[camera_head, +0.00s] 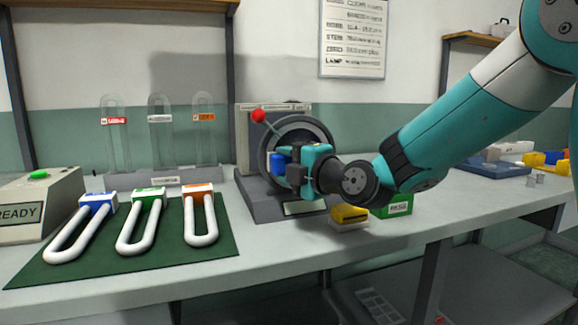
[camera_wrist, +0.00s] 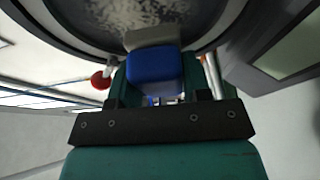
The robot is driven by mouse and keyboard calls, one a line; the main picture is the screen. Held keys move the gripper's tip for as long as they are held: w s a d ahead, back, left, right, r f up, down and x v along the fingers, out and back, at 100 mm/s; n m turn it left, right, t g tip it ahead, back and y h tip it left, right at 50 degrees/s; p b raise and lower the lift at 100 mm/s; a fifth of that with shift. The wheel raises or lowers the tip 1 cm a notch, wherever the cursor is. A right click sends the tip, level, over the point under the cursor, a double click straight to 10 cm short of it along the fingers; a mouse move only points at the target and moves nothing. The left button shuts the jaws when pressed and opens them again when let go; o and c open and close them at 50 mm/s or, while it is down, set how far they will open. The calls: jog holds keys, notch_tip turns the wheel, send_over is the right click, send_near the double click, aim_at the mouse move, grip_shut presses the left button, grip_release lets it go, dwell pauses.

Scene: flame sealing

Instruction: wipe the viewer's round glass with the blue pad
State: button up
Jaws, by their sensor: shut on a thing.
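The viewer (camera_head: 243,140) stands on the bench, a grey device with a dark round ring and a red-knobbed lever. Its round glass (camera_wrist: 190,18) shows at the top of the wrist view, with whitish speckled smears on it. My gripper (camera_head: 285,163) is at the front of the ring, shut on the blue pad (camera_head: 276,162). In the wrist view the blue pad (camera_wrist: 154,70) sits between the fingers, its pale face at the glass. I cannot tell whether it touches. In the head view my gripper hides much of the glass.
A yellow-topped block (camera_head: 349,214) and a green box (camera_head: 397,205) stand on the bench below my arm. Several white U-shaped tubes lie on a green mat (camera_head: 120,268) at left. Glass tubes stand in a rack (camera_head: 165,179) behind. A READY box (camera_head: 38,205) is at far left.

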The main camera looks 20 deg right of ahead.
jog(key=shift+w, duration=0.35)
jog(key=shift+d+b, duration=0.15)
jog(key=shift+b, duration=0.15)
jog(key=d+b, duration=0.2)
jog(key=b, duration=0.1)
jog(key=shift+d+f, duration=0.2)
jog(key=shift+d, duration=0.1)
jog(key=shift+s+d+r+b, duration=0.1)
jog(key=shift+d+r+b, duration=0.05)
jog(key=shift+d+b, duration=1.3)
jog(key=shift+b, duration=0.15)
jog(key=shift+d+b, duration=0.65)
jog(key=shift+d, duration=0.25)
jog(key=shift+b, duration=0.5)
